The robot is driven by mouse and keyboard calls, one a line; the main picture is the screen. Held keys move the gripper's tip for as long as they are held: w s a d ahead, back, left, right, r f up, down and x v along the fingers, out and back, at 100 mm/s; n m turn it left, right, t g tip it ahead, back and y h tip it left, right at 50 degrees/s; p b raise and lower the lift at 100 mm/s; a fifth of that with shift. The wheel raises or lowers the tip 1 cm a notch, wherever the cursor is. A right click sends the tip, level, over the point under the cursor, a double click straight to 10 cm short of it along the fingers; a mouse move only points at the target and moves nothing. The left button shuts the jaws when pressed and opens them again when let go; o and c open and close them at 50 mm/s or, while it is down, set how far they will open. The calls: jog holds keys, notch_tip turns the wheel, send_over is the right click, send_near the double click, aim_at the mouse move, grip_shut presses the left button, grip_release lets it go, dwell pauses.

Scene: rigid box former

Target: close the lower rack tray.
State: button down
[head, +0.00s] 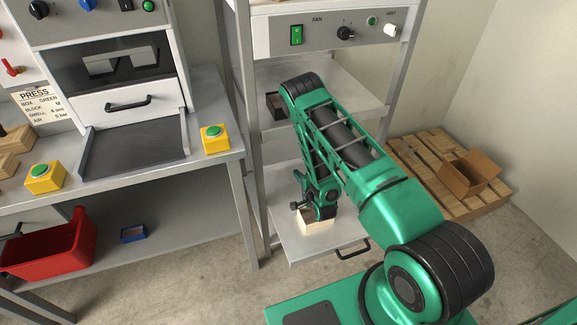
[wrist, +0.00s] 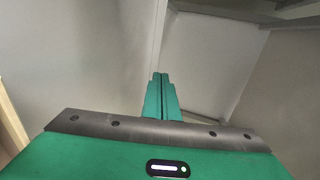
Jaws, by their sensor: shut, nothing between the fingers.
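The lower rack tray (head: 290,247) is a light grey shelf sticking out of the front of the rack, with a black handle (head: 352,248) on its front edge. A small pale tan box (head: 316,223) is on the tray, partly behind my wrist. My arm reaches down over the tray. In the head view my fingertips cannot be made out. In the wrist view my gripper (wrist: 160,77) has its green fingers together, with nothing between them. Pale grey surfaces lie beyond the fingers, and I cannot tell how near they are.
The rack's panel (head: 325,35) with a green switch is above. A dark bin (head: 276,106) sits on the middle shelf. A pallet (head: 420,160) with an open carton (head: 470,174) stands at right. The press bench (head: 205,172) is at left. Floor before the tray is clear.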

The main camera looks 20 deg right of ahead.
aim_at(289, 169)
jog(key=x, duration=1.1)
jog(key=shift+w+f, duration=0.1)
